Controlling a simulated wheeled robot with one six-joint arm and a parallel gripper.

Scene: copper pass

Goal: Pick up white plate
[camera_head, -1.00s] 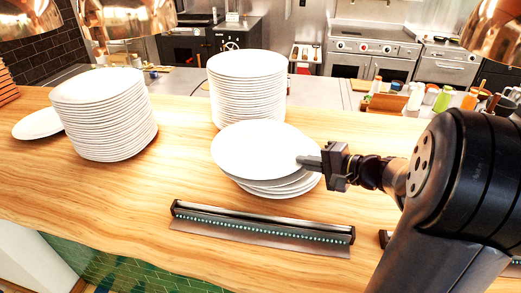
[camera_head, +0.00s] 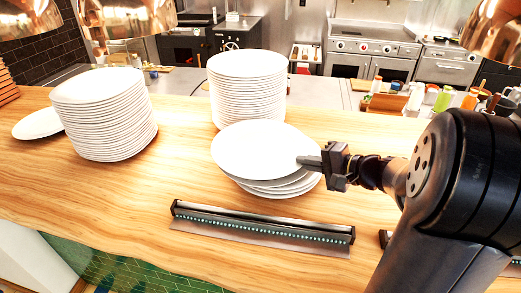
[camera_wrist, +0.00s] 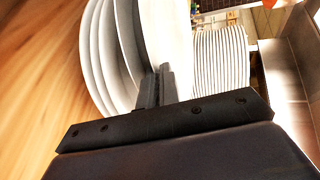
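A white plate (camera_head: 255,149) is the top one of a short, uneven stack of white plates (camera_head: 285,190) in the middle of the wooden counter. It sits offset to the left and looks slightly raised and tilted over the plates below. My gripper (camera_head: 310,162) is at its right rim, with the fingers closed on the edge. In the wrist view my gripper's fingers (camera_wrist: 156,88) are close together, with the rim of the white plate (camera_wrist: 168,35) between them. The lower plates (camera_wrist: 110,55) show beside it, apart from the fingers.
Tall plate stacks stand behind (camera_head: 247,90) and at left (camera_head: 104,115); a single plate (camera_head: 37,124) lies far left. A dark bar with a row of lights (camera_head: 262,226) lies in front. Copper lamps (camera_head: 130,18) hang above. Bottles (camera_head: 443,98) stand at the back right.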

